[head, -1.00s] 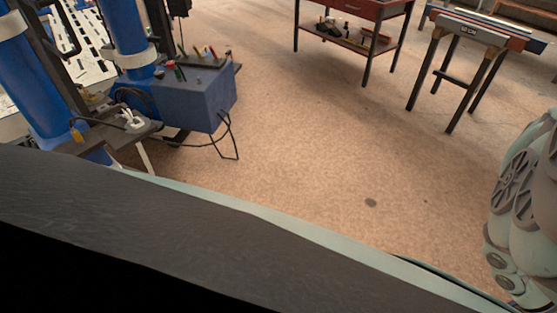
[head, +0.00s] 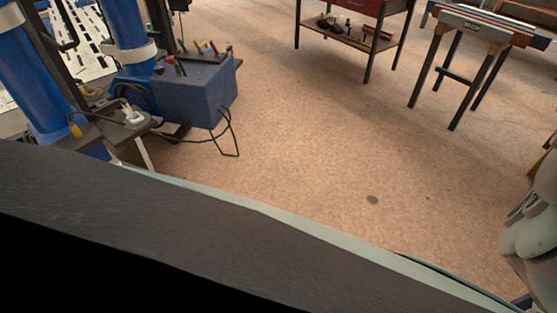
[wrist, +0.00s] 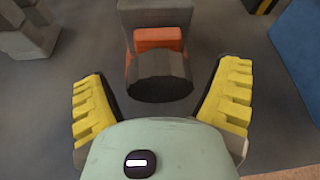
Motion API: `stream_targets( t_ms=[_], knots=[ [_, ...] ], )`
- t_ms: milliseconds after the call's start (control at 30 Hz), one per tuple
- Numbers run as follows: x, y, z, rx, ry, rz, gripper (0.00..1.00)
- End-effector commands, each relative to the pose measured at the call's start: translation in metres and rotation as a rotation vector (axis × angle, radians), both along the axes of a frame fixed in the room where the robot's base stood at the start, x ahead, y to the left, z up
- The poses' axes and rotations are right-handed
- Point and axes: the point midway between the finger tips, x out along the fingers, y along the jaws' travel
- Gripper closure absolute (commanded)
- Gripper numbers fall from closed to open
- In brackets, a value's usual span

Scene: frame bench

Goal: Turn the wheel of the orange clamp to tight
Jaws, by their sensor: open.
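In the wrist view, the orange clamp (wrist: 158,40) shows as an orange block in front of a grey upright part. Its dark grey, faceted wheel (wrist: 158,82) faces me, below the orange block in the picture. My gripper (wrist: 160,74) is open, with one yellow ridged finger on each side of the wheel. Gaps show between the fingers and the wheel; I cannot tell the depth between them. The lower side of the wheel is hidden in shadow. The clamp and my gripper's fingers do not show in the head view.
A blue block (wrist: 298,40) stands right of the clamp, and a pale object (wrist: 27,30) lies at upper left. In the head view, a blue box (head: 195,100) with cables stands left. A red tool table (head: 350,38) and a trestle (head: 480,32) stand behind open floor.

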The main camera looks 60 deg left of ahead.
Motion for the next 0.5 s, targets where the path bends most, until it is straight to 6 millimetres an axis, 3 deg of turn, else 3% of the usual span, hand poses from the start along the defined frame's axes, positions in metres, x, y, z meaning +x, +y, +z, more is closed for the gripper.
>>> stream_targets(
  t_ms=[200, 500],
  knots=[
    [-0.0006, -0.0002, 0.0001, 0.000, 0.000, -0.001, 0.11],
    [-0.0004, 0.0002, 0.0000, 0.000, 0.000, -0.001, 0.42]
  ],
)
